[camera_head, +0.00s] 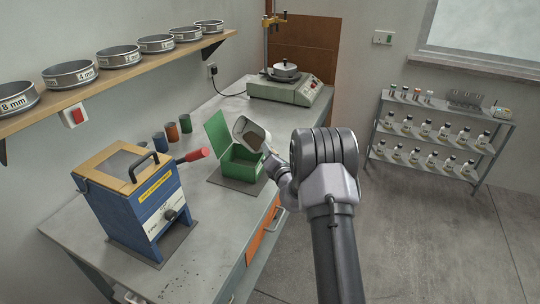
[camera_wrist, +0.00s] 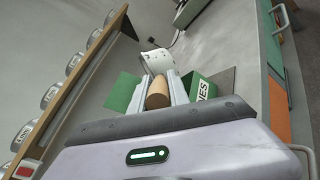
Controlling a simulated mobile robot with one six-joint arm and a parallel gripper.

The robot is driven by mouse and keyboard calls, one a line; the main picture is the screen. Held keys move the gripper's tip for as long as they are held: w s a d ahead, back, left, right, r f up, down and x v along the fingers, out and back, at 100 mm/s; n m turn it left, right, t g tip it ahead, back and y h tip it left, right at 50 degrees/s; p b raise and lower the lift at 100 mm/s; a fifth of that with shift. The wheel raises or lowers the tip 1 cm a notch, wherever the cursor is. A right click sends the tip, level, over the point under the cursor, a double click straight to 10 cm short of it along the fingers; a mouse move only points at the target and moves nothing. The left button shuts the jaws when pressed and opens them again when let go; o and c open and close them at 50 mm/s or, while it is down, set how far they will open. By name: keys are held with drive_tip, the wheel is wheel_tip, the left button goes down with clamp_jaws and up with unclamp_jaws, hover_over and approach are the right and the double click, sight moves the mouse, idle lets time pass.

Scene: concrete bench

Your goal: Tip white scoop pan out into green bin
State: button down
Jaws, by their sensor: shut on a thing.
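The white scoop pan (camera_head: 240,125) is held tilted above the green bin (camera_head: 238,167), its open side showing and a brown patch inside it. In the wrist view the pan (camera_wrist: 156,61) lies beyond my fingers. My gripper (camera_wrist: 158,90) is shut on the pan's brown handle; in the head view my wrist hides most of the grip. The bin stands on a dark mat with its green lid (camera_head: 217,130) raised at the left. Its labelled side (camera_wrist: 201,88) shows in the wrist view. The bin's inside is mostly hidden by the pan.
A blue box-shaped device (camera_head: 150,215) with a red-handled lever stands at the front left of the bench. Several coloured cups (camera_head: 172,132) stand behind it. A scale-like device (camera_head: 288,89) is at the back. A shelf of sieves (camera_head: 118,67) runs along the left wall.

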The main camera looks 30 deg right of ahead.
drive_tip(key=shift+a+f+n+b, duration=0.2)
drive_tip(key=shift+n+b, duration=0.3)
drive_tip(key=shift+b, duration=0.6)
drive_tip(key=a+n+t+b, duration=0.1)
drive_tip(key=n, duration=0.3)
drive_tip(key=a+f+n+t+y+b, duration=0.1)
drive_tip(key=n+b, duration=0.1)
drive_tip(key=n, duration=0.2)
drive_tip(key=a+f+n+t+y+b, duration=0.1)
drive_tip(key=n+t+b, duration=0.1)
drive_tip(key=n, duration=0.2)
drive_tip(key=shift+s+a+n, duration=0.3)
drive_tip(key=shift+a+n, duration=0.05)
drive_tip(key=shift+n, duration=0.05)
